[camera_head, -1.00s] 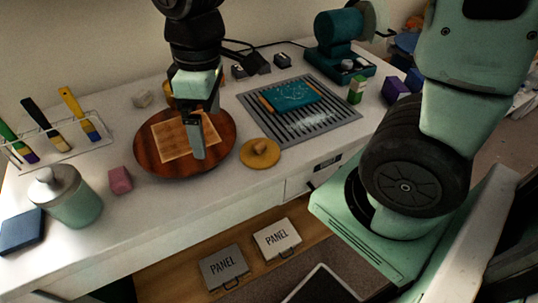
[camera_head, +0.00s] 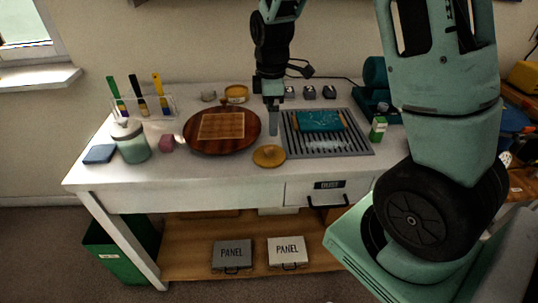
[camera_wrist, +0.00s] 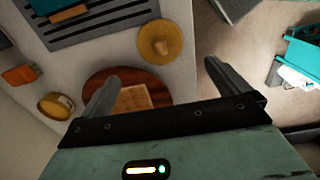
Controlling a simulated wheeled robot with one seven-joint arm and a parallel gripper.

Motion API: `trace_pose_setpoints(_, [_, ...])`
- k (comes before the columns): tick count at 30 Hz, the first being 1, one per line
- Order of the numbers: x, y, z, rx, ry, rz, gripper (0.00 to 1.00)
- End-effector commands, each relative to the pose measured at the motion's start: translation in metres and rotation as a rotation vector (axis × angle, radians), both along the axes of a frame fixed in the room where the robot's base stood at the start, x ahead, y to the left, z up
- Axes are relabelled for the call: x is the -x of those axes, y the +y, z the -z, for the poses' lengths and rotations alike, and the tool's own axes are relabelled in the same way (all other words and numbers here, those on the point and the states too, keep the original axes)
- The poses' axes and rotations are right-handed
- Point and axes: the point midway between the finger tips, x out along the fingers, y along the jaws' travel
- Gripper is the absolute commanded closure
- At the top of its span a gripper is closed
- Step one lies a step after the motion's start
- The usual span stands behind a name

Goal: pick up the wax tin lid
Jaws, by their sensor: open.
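The wax tin lid (camera_head: 269,156) is a flat yellow disc with a small tan knob on top. It lies on the white table near the front edge, between the round wooden board and the slotted grey tray. It also shows whole in the wrist view (camera_wrist: 160,42), ahead of the fingers. My gripper (camera_head: 273,125) is open and empty, pointing down above the table. In the head view it appears just behind and above the lid, apart from it. The two fingers are spread in the wrist view (camera_wrist: 163,82). A yellow tin (camera_head: 236,93) stands at the back.
The round wooden board (camera_head: 191,138) with a square panel (camera_head: 222,125) is left of the lid. The slotted grey tray (camera_head: 355,146) holding a teal piece (camera_head: 320,121) is to its right. A pink block (camera_head: 167,142) and a lidded jar (camera_head: 133,147) are farther left.

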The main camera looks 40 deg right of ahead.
Motion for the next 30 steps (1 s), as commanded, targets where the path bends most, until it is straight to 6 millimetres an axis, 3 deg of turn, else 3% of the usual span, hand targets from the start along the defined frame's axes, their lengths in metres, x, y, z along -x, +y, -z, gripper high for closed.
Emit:
trace_pose_setpoints(9, [0.0, 0.001, 0.06, -0.001, 0.004, 0.001, 0.0])
trace_pose_setpoints(17, [0.0, 0.001, 0.076, -0.001, 0.001, 0.001, 0.0])
trace_pose_setpoints(30, [-0.004, 0.004, 0.123, -0.001, 0.001, 0.001, 0.0])
